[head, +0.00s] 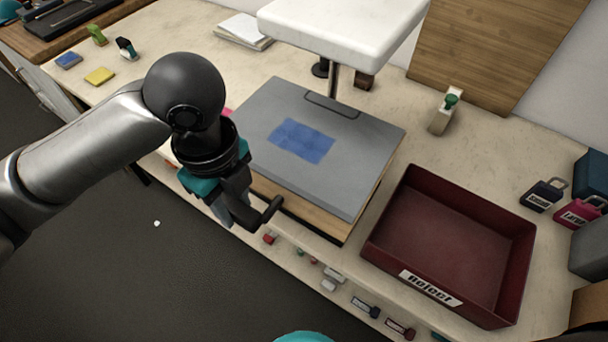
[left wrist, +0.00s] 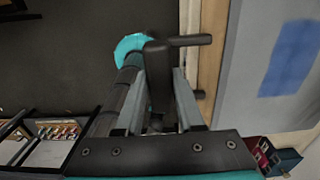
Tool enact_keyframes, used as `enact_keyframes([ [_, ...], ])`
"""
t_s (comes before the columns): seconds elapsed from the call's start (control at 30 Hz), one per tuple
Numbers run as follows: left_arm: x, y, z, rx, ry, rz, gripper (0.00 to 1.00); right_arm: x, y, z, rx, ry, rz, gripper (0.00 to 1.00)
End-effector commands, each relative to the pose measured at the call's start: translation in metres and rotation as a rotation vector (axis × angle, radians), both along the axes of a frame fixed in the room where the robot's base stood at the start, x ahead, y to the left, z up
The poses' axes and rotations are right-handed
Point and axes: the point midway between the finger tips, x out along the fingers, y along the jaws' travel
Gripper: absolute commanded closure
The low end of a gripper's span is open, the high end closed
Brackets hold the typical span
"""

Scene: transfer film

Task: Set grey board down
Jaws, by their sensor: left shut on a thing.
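The grey board (head: 365,135), with a blue patch (head: 302,140) on it, lies over a light wooden slab (head: 300,208) on the bench. Wood shows along its front edge; I cannot tell if the board rests fully on it. The board also fills the right side of the left wrist view (left wrist: 238,85). My left gripper (head: 238,208) is beside the slab's front left corner, shut on a black handle-like piece (head: 266,212). That piece stands between the fingers in the left wrist view (left wrist: 157,70), its bar pointing toward the board. My right gripper is not in view.
A white block on a post (head: 340,25) overhangs the board's far edge. A dark red tray labelled Reject (head: 450,240) stands close to the right. Padlocks (head: 545,193) are at the far right. Small items lie along the bench's front strip. Dark floor is open at lower left.

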Motion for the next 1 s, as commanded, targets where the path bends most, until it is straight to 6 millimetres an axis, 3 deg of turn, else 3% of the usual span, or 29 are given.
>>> enact_keyframes([
  [0.13,0.0,-0.001,0.002,-0.001,-0.004,-0.025,1.0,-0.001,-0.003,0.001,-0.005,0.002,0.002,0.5],
  [0.27,0.0,-0.001,-0.012,-0.002,0.0,-0.022,1.0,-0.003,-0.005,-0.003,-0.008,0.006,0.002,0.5],
  [0.7,-0.001,0.0,-0.123,0.001,0.001,-0.02,1.0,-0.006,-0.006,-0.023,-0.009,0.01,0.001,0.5],
  [0.83,0.0,-0.001,-0.144,-0.001,-0.003,-0.021,1.0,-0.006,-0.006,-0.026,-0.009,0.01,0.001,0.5],
  [1.0,0.001,-0.001,-0.156,-0.002,-0.005,-0.022,1.0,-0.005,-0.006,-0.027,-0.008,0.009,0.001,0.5],
])
